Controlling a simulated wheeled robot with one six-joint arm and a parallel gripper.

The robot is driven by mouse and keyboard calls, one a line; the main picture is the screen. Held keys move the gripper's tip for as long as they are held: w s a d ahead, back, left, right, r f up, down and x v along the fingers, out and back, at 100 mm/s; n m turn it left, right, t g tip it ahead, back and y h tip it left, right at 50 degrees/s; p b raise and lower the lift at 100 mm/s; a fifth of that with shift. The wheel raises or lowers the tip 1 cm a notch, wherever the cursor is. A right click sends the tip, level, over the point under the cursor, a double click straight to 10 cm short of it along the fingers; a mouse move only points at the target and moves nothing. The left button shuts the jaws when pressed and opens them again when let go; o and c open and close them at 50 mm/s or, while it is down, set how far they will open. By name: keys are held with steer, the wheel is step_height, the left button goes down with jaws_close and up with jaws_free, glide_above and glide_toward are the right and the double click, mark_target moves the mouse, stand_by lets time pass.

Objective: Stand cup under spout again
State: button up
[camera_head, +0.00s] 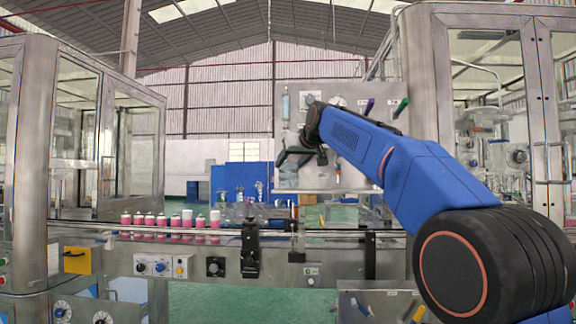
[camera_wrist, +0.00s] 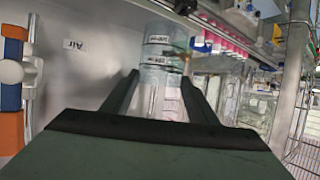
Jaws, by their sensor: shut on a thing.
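My gripper (camera_head: 292,158) is in front of the grey panel, left of the middle of its face. In the wrist view its two dark fingers (camera_wrist: 160,77) stand on either side of a clear cup (camera_wrist: 158,98) and are shut on it. The cup is see-through, with faint marks and writing, so its rim and base are hard to make out. In the head view the cup is too faint to tell from the panel. A thin brownish piece (camera_wrist: 180,53) crosses near the cup's far end; I cannot tell whether it is the spout.
The grey panel (camera_head: 355,95) carries a gauge, a purple-handled valve (camera_head: 369,106) and a green-handled valve (camera_head: 401,107). A row of pink-and-white cans (camera_head: 170,221) stands on the conveyor at left. Glazed steel cabinets stand at both sides.

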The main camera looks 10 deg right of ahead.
steer(key=shift+w+a, duration=0.2)
steer(key=shift+w, duration=1.2)
steer(key=shift+s+f, duration=0.1)
steer(key=shift+f, duration=0.2)
steer(key=shift+f, duration=0.1)
steer(key=o, duration=1.5)
steer(key=v, duration=1.2)
